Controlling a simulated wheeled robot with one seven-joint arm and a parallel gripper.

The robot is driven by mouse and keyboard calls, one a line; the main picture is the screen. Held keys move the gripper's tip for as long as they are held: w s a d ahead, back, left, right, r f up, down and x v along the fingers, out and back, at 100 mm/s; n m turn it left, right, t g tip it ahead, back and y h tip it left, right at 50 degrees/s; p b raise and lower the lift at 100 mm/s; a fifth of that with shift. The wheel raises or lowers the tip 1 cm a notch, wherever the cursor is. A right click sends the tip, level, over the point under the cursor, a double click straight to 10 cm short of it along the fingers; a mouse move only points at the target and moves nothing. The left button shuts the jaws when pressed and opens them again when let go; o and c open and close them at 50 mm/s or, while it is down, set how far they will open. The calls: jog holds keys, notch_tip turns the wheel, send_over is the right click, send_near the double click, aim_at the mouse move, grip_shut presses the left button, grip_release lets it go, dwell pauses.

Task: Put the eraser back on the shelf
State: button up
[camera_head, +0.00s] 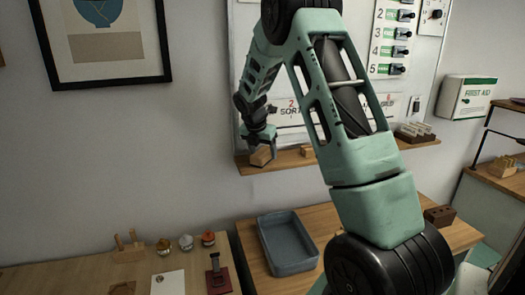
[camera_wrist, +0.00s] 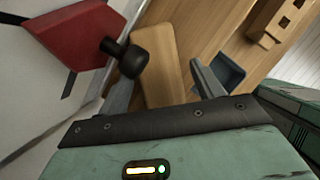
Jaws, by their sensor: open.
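A tan wooden block with rounded corners, which looks like the eraser (camera_wrist: 158,82), lies between the spread fingers of my gripper (camera_wrist: 162,80) in the wrist view. In the head view the brown block (camera_head: 261,157) is just below my gripper (camera_head: 262,138), at the left end of the wooden wall shelf (camera_head: 285,160). My gripper is open. I cannot tell whether the fingers touch the block or whether it rests fully on the shelf.
A small wooden block (camera_head: 307,151) sits on the shelf to the right. A red piece with a black knob (camera_wrist: 75,32) is close beside the gripper. Below are a blue-grey tray (camera_head: 286,242) and a table with small items. A first aid box (camera_head: 465,97) hangs at right.

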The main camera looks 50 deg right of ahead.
jog(key=b+v, duration=0.3)
jog(key=v, duration=0.9)
jog(key=s+a+f+m+y, duration=0.1)
jog(key=s+a+f+m, duration=0.1)
jog(key=a, duration=0.9)
jog(key=s+a+f+m+y, duration=0.2)
jog(key=s+a, duration=0.1)
jog(key=a, duration=0.7)
jog(key=s+a+f+m+y, duration=0.1)
jog(key=s+a+f+m, duration=0.1)
jog(key=a, duration=0.9)
jog(key=s+a+f+m, duration=0.1)
jog(key=s+a+m, duration=0.1)
jog(key=s+a, duration=0.2)
jog(key=s+a+f+m, duration=0.2)
jog(key=s+a, duration=0.2)
jog(key=s, duration=0.7)
jog(key=s+a+f+m+g, duration=0.1)
jog(key=s+a+f+m, duration=0.1)
jog(key=s+a, duration=0.2)
jog(key=s, duration=0.3)
jog(key=shift+s+a+f+m+y, duration=0.15)
jog(key=shift+s+a+m+y, duration=0.1)
jog(key=shift+s+m+y, duration=0.15)
jog(key=shift+w, duration=0.1)
